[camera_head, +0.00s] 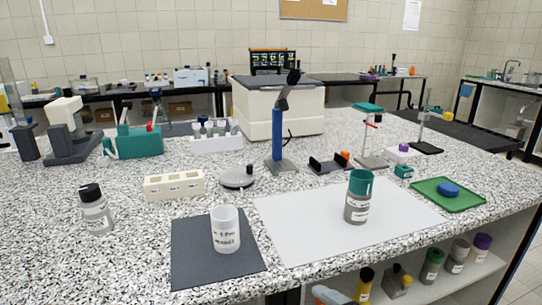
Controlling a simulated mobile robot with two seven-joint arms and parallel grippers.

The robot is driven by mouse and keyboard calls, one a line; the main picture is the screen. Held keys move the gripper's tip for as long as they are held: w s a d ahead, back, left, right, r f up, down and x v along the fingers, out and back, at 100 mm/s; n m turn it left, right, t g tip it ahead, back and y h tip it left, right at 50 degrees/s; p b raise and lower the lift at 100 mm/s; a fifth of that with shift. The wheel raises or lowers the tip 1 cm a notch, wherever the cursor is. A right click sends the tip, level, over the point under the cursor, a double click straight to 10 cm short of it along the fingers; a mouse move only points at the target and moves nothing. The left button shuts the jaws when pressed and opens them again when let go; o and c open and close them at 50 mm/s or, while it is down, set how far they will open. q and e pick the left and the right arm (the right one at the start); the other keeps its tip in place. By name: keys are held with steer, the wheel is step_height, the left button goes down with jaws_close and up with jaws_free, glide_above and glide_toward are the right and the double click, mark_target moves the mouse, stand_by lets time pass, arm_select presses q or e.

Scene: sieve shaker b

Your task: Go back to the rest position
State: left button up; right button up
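The speckled bench top (120,262) fills the front. A white translucent beaker (226,232) stands upright on a dark grey mat (192,262). A grey container with a teal top (357,197) stands upright on a white sheet (300,232). A clear bottle with a black cap (95,210) stands at the left. A round blue piece (448,189) lies in a green tray (420,188) at the right.
A cream block with holes (174,187), a round grey dish (237,180) and a blue-columned stand (277,135) stand mid-bench. A large cream box (275,108) stands behind. Several bottles (432,266) sit on a shelf below. The front left bench is clear.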

steer(key=s+d+f+m+g+h+p, duration=0.1)
steer(key=s+d+f+m+h, duration=0.2)
steer(key=f+m, duration=0.6)
steer(key=s+d+f+m+h+p, duration=0.1)
steer(key=s+d+f+m+h, duration=0.2)
steer(key=s+d+f+m, duration=0.5)
steer(key=shift+s+d+f+m+g, duration=0.2)
steer(key=shift+s+f+m+g, duration=0.2)
steer(key=shift+s+f+m, duration=0.45)
